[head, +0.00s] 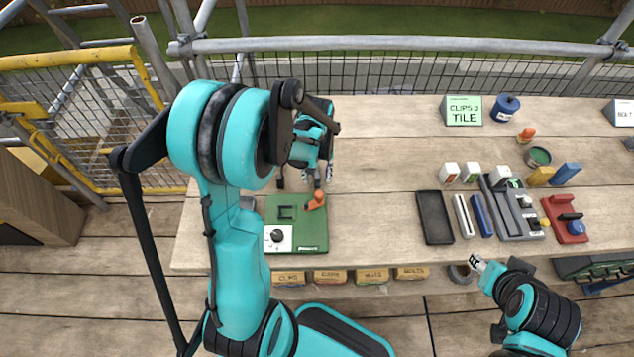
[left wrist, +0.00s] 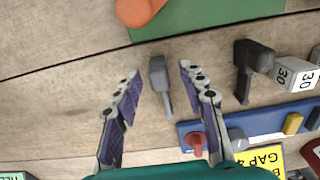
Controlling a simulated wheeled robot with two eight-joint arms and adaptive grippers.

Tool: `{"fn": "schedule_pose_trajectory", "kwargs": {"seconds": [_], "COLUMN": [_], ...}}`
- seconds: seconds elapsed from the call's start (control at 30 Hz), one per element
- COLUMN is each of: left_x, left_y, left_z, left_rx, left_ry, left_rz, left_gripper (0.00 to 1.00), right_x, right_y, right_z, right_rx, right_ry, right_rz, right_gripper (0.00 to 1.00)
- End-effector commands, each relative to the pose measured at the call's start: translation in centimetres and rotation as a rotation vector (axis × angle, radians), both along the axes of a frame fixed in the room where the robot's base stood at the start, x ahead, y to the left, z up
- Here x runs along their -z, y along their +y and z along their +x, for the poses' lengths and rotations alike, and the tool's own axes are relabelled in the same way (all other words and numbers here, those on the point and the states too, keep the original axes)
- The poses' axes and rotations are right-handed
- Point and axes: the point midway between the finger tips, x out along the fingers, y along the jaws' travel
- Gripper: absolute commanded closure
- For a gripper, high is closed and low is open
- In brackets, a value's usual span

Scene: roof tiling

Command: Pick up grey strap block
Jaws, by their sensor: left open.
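A small grey piece (left wrist: 160,82) with a wide block end and a narrow tail lies on the wooden bench in the left wrist view. It looks like the grey strap block. My left gripper (left wrist: 160,70) is open above it, one finger on each side, and its jaws are empty. In the head view my left gripper (head: 304,178) hangs over the bench behind the green board (head: 312,240); I cannot make out the grey piece there. My right gripper (head: 480,264) is at the bench's front edge at lower right, and its jaws are not clear.
In the left wrist view a dark hammer-shaped piece (left wrist: 246,68), a block marked 30 (left wrist: 298,74) and a blue rack (left wrist: 265,122) lie to the right. An orange knob (head: 318,198) stands on the green board. A black tray (head: 434,217) is further right, with clear bench between.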

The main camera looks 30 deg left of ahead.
Motion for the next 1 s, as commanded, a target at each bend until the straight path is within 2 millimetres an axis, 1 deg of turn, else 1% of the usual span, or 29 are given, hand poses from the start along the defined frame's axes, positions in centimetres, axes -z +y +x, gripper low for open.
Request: {"fn": "schedule_pose_trajectory", "kwargs": {"seconds": [0.03, 0.23, 0.27, 0.3, 0.37, 0.4, 0.77, 0.87, 0.97, 1.0], "left_x": [0.6, 0.5, 0.5, 0.5, 0.5, 0.5, 0.4, -0.1, -1.1, -1.7], "left_y": [0.0, 0.0, 0.0, 0.0, 0.0, 0.0, 0.0, 0.0, 0.0, 0.0], "left_z": [0.0, 0.0, 0.0, 0.0, 0.0, 0.0, 0.0, 0.0, 0.0, 0.0], "left_rx": [0.000, 0.000, 0.000, 0.000, 0.000, 0.000, 0.000, 0.000, 0.000, 0.000], "left_ry": [0.000, 0.000, 0.000, 0.000, 0.000, 0.000, 0.000, -0.001, -0.001, 0.000], "left_rz": [0.000, 0.000, 0.000, 0.000, 0.000, 0.000, 0.000, 0.001, 0.001, 0.000], "left_gripper": [0.59, 0.59, 0.64, 0.74, 0.90, 1.00, 1.00, 1.00, 1.00, 1.00], "right_x": [0.3, 0.1, 0.1, 0.1, 0.1, 0.1, 0.1, -0.1, -0.6, -0.9], "right_y": [0.0, 0.0, 0.0, 0.0, 0.0, 0.0, 0.0, 0.0, 0.0, 0.0], "right_z": [0.0, 0.0, 0.0, 0.0, 0.0, 0.0, 0.0, 0.0, 0.0, 0.0], "right_rx": [0.000, 0.000, 0.000, 0.000, 0.000, 0.000, 0.000, 0.000, 0.000, 0.000], "right_ry": [0.000, 0.000, 0.000, 0.000, 0.000, 0.000, 0.000, 0.000, 0.000, 0.000], "right_rz": [0.000, 0.000, 0.000, 0.000, 0.000, 0.000, 0.000, 0.000, 0.000, 0.000], "right_gripper": [0.59, 0.59, 0.59, 0.59, 0.59, 0.59, 0.59, 0.59, 0.59, 0.59]}}
